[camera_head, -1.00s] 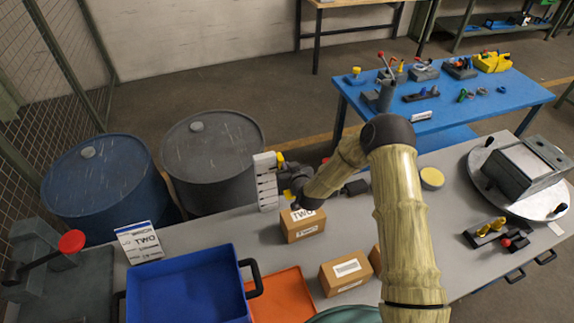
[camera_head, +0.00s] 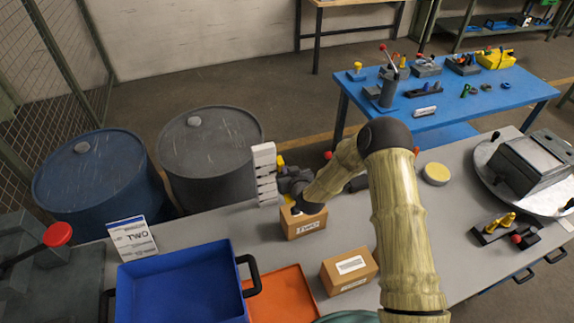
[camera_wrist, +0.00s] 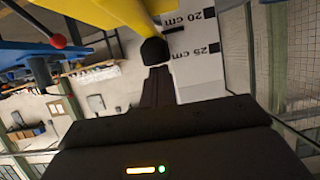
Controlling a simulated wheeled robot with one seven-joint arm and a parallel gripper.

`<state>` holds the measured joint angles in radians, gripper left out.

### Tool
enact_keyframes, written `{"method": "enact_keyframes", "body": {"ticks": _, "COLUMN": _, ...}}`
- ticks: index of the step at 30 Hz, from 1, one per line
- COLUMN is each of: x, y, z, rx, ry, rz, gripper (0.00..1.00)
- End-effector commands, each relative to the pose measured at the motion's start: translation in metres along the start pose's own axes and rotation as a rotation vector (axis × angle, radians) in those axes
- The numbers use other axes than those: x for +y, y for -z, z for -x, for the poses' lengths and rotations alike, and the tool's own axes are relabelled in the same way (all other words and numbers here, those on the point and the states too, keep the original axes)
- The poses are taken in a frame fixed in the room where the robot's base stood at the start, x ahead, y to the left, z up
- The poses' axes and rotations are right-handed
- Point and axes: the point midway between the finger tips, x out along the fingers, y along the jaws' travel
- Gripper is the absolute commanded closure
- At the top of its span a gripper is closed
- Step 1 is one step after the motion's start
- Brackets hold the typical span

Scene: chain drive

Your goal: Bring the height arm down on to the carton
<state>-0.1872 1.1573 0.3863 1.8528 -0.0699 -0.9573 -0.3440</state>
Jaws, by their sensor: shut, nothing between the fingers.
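The height gauge's white scale post (camera_head: 264,175) stands behind the carton in the head view. In the wrist view the scale (camera_wrist: 196,50) shows 20 cm and 25 cm marks. The yellow height arm (camera_wrist: 112,14) crosses the top of the wrist view, with a black end (camera_wrist: 155,51). My gripper (camera_wrist: 158,72) is shut and empty, its tips just short of or at that black end; I cannot tell if they touch. The brown carton (camera_head: 304,228) marked TWO sits beside the post. A dark part covers some of its top; contact is unclear.
A second carton (camera_head: 349,271) stands close in front. A yellow round pad (camera_head: 435,174) and a turntable (camera_head: 490,165) are to the right.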

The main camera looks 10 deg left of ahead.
Motion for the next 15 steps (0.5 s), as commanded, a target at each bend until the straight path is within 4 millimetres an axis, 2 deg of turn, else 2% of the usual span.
{"method": "enact_keyframes", "body": {"ticks": 1, "x": 0.0, "y": -0.012, "z": -0.005, "rx": -0.002, "ry": 0.0, "rz": 0.0, "gripper": 1.0}}
{"method": "enact_keyframes", "body": {"ticks": 15, "x": 0.001, "y": -0.061, "z": -0.026, "rx": -0.002, "ry": 0.001, "rz": 0.001, "gripper": 1.0}}
